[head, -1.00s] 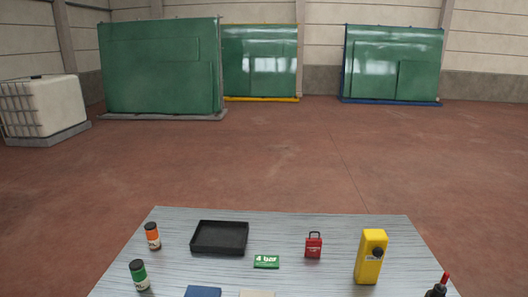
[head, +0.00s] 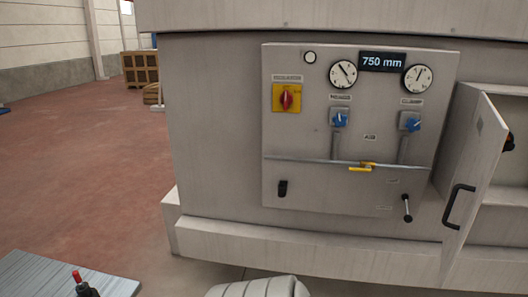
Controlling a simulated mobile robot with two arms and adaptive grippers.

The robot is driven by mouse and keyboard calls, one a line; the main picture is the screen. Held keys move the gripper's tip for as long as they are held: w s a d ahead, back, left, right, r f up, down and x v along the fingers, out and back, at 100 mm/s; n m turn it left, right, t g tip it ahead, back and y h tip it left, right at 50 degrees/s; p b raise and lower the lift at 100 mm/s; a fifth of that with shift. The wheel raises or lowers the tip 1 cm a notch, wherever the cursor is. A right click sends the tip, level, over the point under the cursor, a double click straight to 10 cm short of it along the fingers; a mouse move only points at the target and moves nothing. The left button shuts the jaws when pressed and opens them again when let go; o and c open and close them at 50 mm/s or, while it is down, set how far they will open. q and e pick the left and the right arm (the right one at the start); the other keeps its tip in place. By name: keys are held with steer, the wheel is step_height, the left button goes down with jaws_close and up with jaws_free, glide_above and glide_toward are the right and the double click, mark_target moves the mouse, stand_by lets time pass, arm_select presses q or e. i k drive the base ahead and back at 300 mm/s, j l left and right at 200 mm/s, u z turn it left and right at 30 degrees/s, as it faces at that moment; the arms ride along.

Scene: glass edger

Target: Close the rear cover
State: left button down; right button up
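The rear cover (head: 474,160) is a pale grey panel on the right of the machine in the head view. It stands open, swung outward, with a black handle (head: 457,205) on its face. Behind it part of a recessed opening (head: 510,188) with a shelf edge shows. At the bottom centre there is a pale, rounded ribbed part that looks like one of my arms. No gripper fingers show in the head view.
The machine's control panel (head: 350,190) carries gauges, a red and yellow isolator (head: 286,98), blue valves, a yellow lever (head: 362,167) and a black lever (head: 407,208). A table corner (head: 50,280) is at lower left. Wooden crates (head: 140,69) stand far behind. The left floor is clear.

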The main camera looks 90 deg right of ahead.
mark_target(488, 133)
steer(key=z, duration=4.05)
